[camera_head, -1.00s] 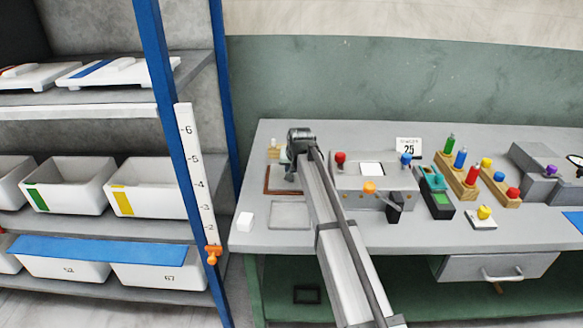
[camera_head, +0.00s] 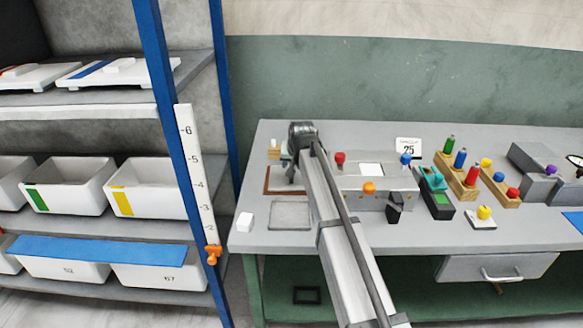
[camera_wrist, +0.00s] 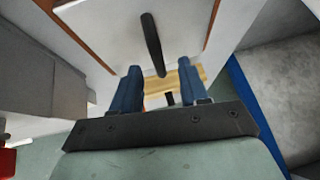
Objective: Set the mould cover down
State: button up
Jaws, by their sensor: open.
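My gripper (camera_wrist: 159,67) is open, with two blue fingers apart in the wrist view. A pale flat panel, which looks like the mould cover (camera_wrist: 105,25), fills the top of that view. Its dark bar handle (camera_wrist: 151,42) ends between the fingertips, with a gap on each side. Brown edging runs along both sides of the panel. In the head view my wrist is over the back left of the bench, by a brown square outline (camera_head: 283,193).
A grey outlined square (camera_head: 289,216) and a white cube (camera_head: 245,221) are at the bench's front left. A grey press (camera_head: 375,185) with coloured knobs stands right of my arm. A wooden block (camera_wrist: 190,76) is beyond the fingers. A blue shelf post (camera_head: 166,120) is left.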

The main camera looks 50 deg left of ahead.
jog(key=v, duration=0.8)
jog(key=shift+r, duration=0.2)
jog(key=shift+d, duration=0.1)
